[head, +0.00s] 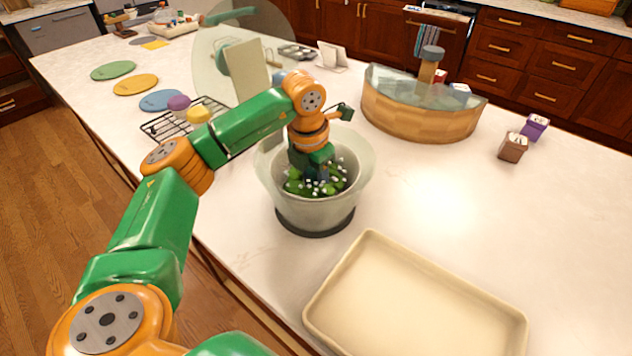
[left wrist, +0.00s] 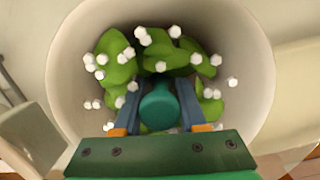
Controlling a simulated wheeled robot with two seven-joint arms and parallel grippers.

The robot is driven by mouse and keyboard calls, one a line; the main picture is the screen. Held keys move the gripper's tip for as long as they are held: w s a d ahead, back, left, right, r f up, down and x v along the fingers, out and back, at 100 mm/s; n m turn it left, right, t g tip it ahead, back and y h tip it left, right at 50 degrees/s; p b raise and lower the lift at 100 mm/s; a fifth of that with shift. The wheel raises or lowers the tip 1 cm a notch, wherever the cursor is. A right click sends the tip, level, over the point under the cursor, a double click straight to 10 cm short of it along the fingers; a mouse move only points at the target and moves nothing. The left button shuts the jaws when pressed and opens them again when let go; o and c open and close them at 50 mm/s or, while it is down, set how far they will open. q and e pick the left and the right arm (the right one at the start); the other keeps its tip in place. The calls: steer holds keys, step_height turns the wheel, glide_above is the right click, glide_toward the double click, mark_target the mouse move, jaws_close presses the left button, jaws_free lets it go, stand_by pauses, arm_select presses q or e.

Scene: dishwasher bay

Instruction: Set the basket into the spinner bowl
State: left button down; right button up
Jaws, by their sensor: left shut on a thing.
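The spinner bowl (head: 310,212) is a translucent grey bowl on a dark round base, upright on the counter. Green leaves and small white beads (head: 295,186) show inside it. In the left wrist view, a pale round wall (left wrist: 75,75) surrounds the leaves, and a teal post (left wrist: 158,105) rises at the centre. My left gripper (head: 318,172) points down inside the bowl's opening. Its blue fingers (left wrist: 158,112) are shut on the teal post, which appears to be the basket's. I cannot clearly tell the basket's wall from the bowl's, or whether it rests on the bottom.
A cream tray (head: 415,300) lies at the front right. A wooden half-round stand (head: 420,112) is behind the bowl. A black wire rack (head: 165,128) and a large clear disc (head: 208,75) stand left and behind. Small brown and purple blocks (head: 513,147) are at right. The right counter is mostly clear.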

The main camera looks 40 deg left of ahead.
arm_select(q)
steer(key=shift+f+b, duration=0.3)
steer(key=shift+f, duration=0.1)
jaws_free()
steer(key=shift+r+p, duration=2.8)
steer(key=shift+r, duration=0.3)
steer(key=shift+f, duration=0.1)
